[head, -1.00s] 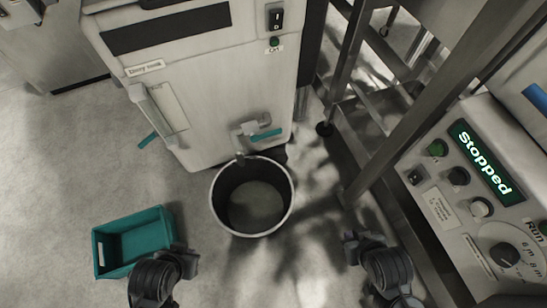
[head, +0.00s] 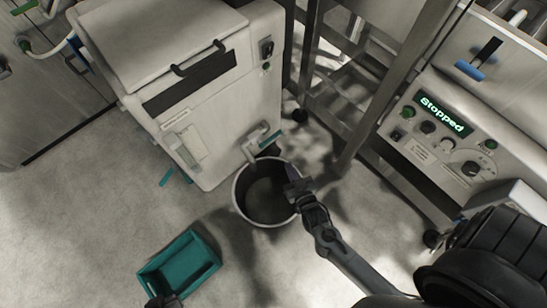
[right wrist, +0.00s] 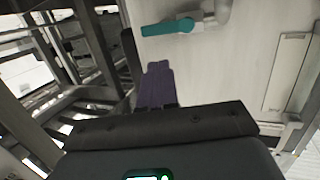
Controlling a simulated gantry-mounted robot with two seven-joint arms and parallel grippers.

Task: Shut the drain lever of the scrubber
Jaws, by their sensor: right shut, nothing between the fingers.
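The scrubber (head: 215,125) is the pale box-shaped machine at the upper middle of the head view. Its drain pipe (head: 251,152) sticks out low on the front, with the teal drain lever (head: 271,141) on its right side. In the right wrist view the teal lever (right wrist: 172,27) lies nearly level, ahead of the fingers and apart from them. My right gripper (head: 295,188) is shut and empty, over the right rim of the bucket, below and right of the lever. It shows as purplish fingers in the right wrist view (right wrist: 156,84). Only a bit of my left gripper (head: 165,300) shows at the bottom edge.
A dark bucket (head: 237,196) stands under the drain pipe. A teal crate (head: 208,250) sits on the floor at lower left. Metal frame legs (head: 362,125) and a control panel reading "Stopped" (head: 440,113) are on the right.

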